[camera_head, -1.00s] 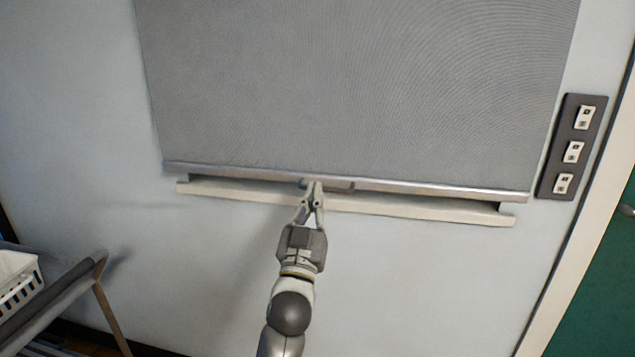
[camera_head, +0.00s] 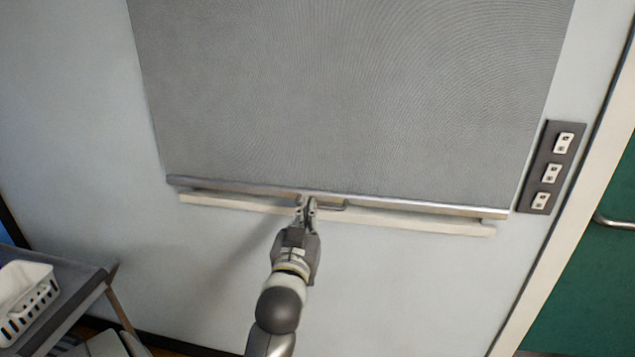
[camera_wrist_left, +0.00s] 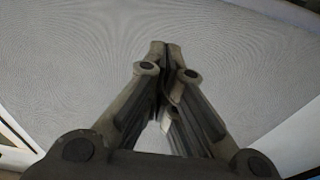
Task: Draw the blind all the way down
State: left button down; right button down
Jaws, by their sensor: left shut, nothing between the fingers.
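The grey blind (camera_head: 340,95) hangs on the wall and fills the upper middle of the head view. Its metal bottom bar (camera_head: 430,208) lies just above a white sill (camera_head: 400,222), with a dark gap between them at the left. A small pull handle (camera_head: 333,206) sits at the middle of the bar. My left gripper (camera_head: 306,200) is at the bar beside the left end of the handle, its fingers together with nothing between them. In the left wrist view the shut fingers (camera_wrist_left: 166,50) show against the blind fabric (camera_wrist_left: 225,70). My right gripper is not in view.
A dark panel with several white switches (camera_head: 552,170) is on the wall right of the blind. A green door (camera_head: 590,270) with a metal handle is at the far right. A cart (camera_head: 75,305) with a white basket (camera_head: 28,295) stands at the lower left.

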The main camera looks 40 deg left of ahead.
pick_arm(q)
jog(key=r+p, duration=0.2)
jog(key=p, duration=0.1)
send_over(318, 201)
jog(key=w+d+r+v, duration=0.1)
jog(key=v, duration=0.5)
jog(key=f, duration=0.5)
jog(key=shift+s+p, duration=0.25)
jog(key=shift+p, duration=0.1)
notch_tip(318, 201, down, 5)
jog(key=b, duration=0.3)
jog(key=shift+d+f, duration=0.1)
jog(key=shift+f, duration=0.05)
